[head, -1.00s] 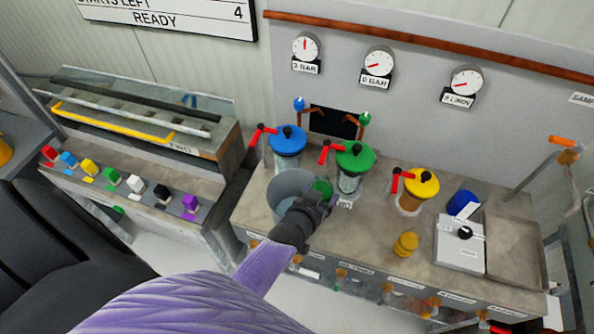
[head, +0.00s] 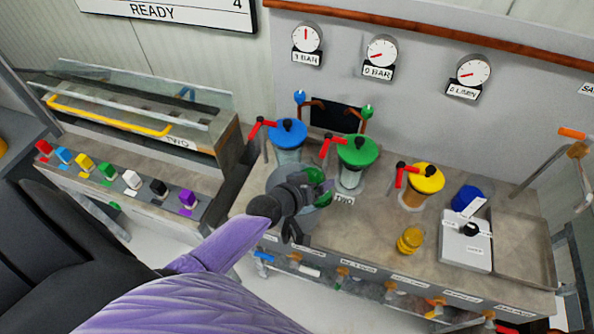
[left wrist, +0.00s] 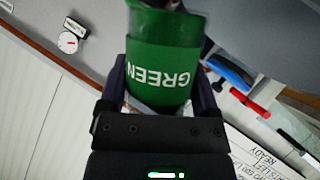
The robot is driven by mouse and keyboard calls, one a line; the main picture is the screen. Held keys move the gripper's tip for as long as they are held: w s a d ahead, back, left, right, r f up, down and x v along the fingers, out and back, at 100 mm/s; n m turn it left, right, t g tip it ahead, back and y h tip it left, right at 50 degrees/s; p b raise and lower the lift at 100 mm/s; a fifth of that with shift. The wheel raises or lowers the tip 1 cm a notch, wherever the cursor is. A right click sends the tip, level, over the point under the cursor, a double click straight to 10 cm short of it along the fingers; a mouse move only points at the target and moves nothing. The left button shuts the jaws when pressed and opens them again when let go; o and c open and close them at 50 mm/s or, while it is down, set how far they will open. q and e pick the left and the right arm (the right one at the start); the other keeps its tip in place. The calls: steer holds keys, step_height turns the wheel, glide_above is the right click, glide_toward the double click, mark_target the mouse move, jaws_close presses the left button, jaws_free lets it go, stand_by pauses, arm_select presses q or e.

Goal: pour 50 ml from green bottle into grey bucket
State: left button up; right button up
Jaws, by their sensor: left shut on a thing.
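My left gripper (head: 312,188) is shut on the green bottle (head: 316,176), just above the grey bucket (head: 322,196). The gripper hides much of the bucket and most of the bottle in the head view. In the left wrist view the bottle (left wrist: 165,50), with its white GREEN label upside down, sits between the two fingers. The bottle looks tipped over, but its mouth and any flow cannot be made out. The bucket stands on the bench in front of the blue-lidded and green-lidded jars. My right gripper is not in view.
Blue-lidded (head: 287,135), green-lidded (head: 356,152) and yellow-lidded (head: 421,180) jars with red handles stand close behind and to the right. A yellow bottle (head: 410,240) and a white scale-like box (head: 466,242) are further right.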

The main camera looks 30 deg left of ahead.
arm_select(q)
steer(key=shift+a+r, duration=0.15)
steer(key=shift+a, duration=0.05)
steer(key=shift+w+a+r+n+h+b, duration=0.1)
steer(key=shift+a+r+n+h+b, duration=0.15)
steer(key=shift+n+b, duration=0.2)
steer(key=shift+f+h, duration=0.2)
steer(key=shift+h, duration=0.15)
steer(key=shift+r+n, duration=0.1)
steer(key=shift+n, duration=0.15)
steer(key=shift+b, duration=0.65)
steer(key=shift+d+f+n+h+b, duration=0.15)
steer(key=shift+f+n+h+b, duration=0.15)
steer(key=shift+n+h+b, duration=0.15)
stand_by(0.6)
stand_by(0.5)
steer(key=shift+d+f+n+b, duration=0.15)
steer(key=shift+n+b, duration=0.2)
steer(key=shift+b, duration=0.1)
stand_by(0.4)
steer(key=shift+h, duration=0.35)
